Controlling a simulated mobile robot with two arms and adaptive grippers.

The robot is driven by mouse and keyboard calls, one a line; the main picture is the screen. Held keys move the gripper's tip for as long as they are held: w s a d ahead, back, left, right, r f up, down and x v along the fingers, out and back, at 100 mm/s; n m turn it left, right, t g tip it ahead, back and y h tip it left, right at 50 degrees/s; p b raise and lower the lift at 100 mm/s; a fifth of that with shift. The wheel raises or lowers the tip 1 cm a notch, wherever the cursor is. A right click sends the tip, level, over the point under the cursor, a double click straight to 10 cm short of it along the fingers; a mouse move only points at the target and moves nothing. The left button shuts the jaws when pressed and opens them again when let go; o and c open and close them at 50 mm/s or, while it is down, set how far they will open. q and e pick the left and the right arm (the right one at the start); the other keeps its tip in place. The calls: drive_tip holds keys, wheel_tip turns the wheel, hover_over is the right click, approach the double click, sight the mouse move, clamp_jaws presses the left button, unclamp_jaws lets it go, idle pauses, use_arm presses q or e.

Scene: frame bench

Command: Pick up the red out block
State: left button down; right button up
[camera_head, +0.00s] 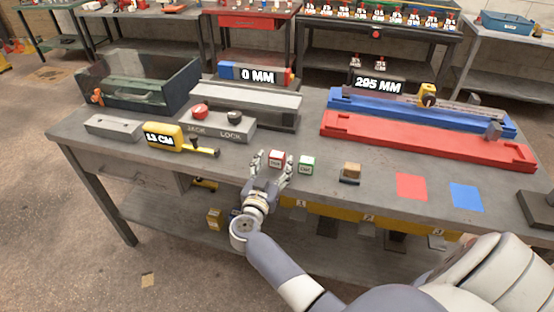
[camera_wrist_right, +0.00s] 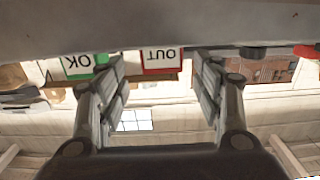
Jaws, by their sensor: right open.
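The red OUT block (camera_head: 277,159), a small red cube with a white label, sits on the grey bench near its front edge. My right gripper (camera_head: 271,171) is open just in front of it, its fingers pointing at the block. In the right wrist view the OUT block (camera_wrist_right: 161,60) appears upside down, between the two spread fingers (camera_wrist_right: 160,75), with no finger visibly closed on it. The green OK block (camera_head: 306,165) stands just to the right; it also shows in the wrist view (camera_wrist_right: 86,65), outside the fingers. My left gripper is not in view.
Behind are the grey button box (camera_head: 219,127), yellow tape measure (camera_head: 164,139) and long red tray (camera_head: 420,140). The bench's front edge passes under my right wrist.

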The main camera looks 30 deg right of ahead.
sight(275, 158)
drive_tip(key=x, duration=0.4)
drive_tip(key=shift+w+a+f, duration=0.1)
drive_tip(key=shift+a+f, duration=0.05)
drive_tip(key=shift+f, duration=0.05)
drive_tip(key=shift+r, duration=0.1)
drive_tip(key=c, duration=1.2)
wheel_tip(275, 158, up, 10)
drive_tip(key=shift+p, duration=1.05)
